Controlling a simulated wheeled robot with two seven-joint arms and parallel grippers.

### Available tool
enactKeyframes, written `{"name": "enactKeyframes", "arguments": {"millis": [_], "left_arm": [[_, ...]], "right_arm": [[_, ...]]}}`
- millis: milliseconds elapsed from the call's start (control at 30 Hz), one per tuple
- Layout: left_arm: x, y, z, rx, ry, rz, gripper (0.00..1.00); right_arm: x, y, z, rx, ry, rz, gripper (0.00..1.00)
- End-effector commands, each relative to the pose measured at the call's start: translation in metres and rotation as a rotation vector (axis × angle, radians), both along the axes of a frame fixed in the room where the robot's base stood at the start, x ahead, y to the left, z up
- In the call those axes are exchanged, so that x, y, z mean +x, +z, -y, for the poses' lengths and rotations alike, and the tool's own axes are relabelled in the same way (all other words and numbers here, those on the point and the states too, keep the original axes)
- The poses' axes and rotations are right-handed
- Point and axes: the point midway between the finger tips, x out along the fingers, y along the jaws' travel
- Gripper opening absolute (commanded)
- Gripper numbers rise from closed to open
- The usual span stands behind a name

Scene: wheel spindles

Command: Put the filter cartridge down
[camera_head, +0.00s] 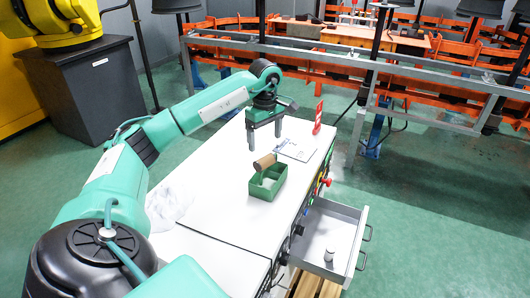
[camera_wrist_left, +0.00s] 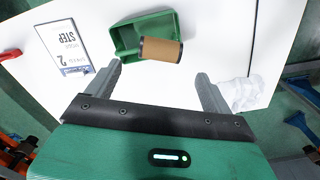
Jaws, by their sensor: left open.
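The filter cartridge (camera_head: 265,162), a brown cylinder with dark ends, lies tilted across the rim of a small green open box (camera_head: 268,187) on the white worktop. In the left wrist view the cartridge (camera_wrist_left: 161,52) overlaps the near side of the green box (camera_wrist_left: 126,36). My left gripper (camera_head: 265,143) is above and just behind the cartridge in the head view, fingers pointing down. In the wrist view its fingers (camera_wrist_left: 159,72) are wide apart with nothing between the tips, and the cartridge appears beyond them. My right gripper is not in view.
A printed card (camera_head: 296,150) lies on the white worktop (camera_head: 215,195) near a red upright piece (camera_head: 318,118). Crumpled white material (camera_wrist_left: 238,93) lies at the worktop's side. A drawer (camera_head: 352,240) stands open at right with a small pale object (camera_head: 329,254) inside.

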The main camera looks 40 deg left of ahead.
Motion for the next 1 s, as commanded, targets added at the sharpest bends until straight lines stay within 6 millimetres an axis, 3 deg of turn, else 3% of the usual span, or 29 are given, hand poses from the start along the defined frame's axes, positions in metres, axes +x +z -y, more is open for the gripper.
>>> {"name": "enactKeyframes", "arguments": {"millis": [100, 300, 1000], "left_arm": [[0.001, 0.020, 0.000, 0.001, 0.000, 0.003, 0.85], [0.000, 0.038, 0.000, 0.000, 0.000, 0.001, 0.85], [0.000, 0.042, 0.000, 0.000, 0.000, -0.001, 0.85]], "right_arm": [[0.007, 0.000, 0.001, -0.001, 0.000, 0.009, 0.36], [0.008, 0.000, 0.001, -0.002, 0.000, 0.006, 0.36], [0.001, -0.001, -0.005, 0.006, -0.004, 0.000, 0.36]]}}
